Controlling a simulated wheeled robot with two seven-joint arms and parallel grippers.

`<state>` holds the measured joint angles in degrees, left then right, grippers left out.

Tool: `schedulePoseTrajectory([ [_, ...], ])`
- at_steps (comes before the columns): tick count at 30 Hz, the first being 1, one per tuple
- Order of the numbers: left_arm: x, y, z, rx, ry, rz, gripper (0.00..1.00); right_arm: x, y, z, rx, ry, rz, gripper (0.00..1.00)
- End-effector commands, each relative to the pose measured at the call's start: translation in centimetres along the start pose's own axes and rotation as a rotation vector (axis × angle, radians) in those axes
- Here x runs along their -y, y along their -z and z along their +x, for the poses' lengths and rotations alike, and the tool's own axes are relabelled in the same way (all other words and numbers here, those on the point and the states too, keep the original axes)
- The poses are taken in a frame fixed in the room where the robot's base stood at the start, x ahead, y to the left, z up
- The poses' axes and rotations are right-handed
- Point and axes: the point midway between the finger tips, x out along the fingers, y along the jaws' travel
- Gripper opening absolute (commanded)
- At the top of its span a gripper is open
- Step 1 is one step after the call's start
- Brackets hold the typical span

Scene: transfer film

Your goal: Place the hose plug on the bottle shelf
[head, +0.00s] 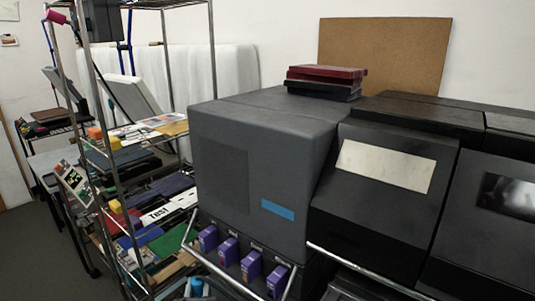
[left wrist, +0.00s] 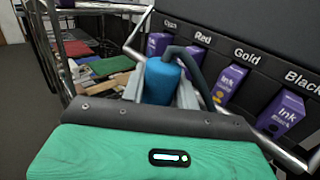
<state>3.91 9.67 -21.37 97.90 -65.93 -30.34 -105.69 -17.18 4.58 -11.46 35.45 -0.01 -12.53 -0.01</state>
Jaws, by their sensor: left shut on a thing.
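The hose plug (left wrist: 160,82) is a blue cylinder with a dark hose curving off its top to the right in the left wrist view. It sits between the pale fingers of my left gripper (left wrist: 162,92), which is shut on it. In the head view the plug (head: 196,286) shows only as a small blue piece at the bottom edge. The bottle shelf (left wrist: 270,62) is a dark ledge on the front of the grey machine, holding several purple ink boxes with colour labels. The plug is in front of its left end, near the Cyan box (left wrist: 158,44). My right gripper is not in view.
A metal rail (head: 345,266) runs along the machine front. A wire rack (head: 122,190) crowded with books and boxes stands close on the left. The large grey machine (head: 250,160) fills the middle. Bare floor (head: 35,245) shows at the far left.

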Motion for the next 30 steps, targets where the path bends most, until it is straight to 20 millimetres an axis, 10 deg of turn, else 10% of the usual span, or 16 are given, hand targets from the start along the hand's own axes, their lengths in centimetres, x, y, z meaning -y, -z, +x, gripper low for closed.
schedulePoseTrajectory([
  [18, -3.9, -5.0, -16.8, 0.000, 0.105, 0.004, 0.09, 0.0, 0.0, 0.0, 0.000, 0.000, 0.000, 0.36],
  [30, -4.0, -6.1, -18.6, -0.001, 0.121, -0.001, 0.09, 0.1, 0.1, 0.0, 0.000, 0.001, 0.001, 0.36],
])
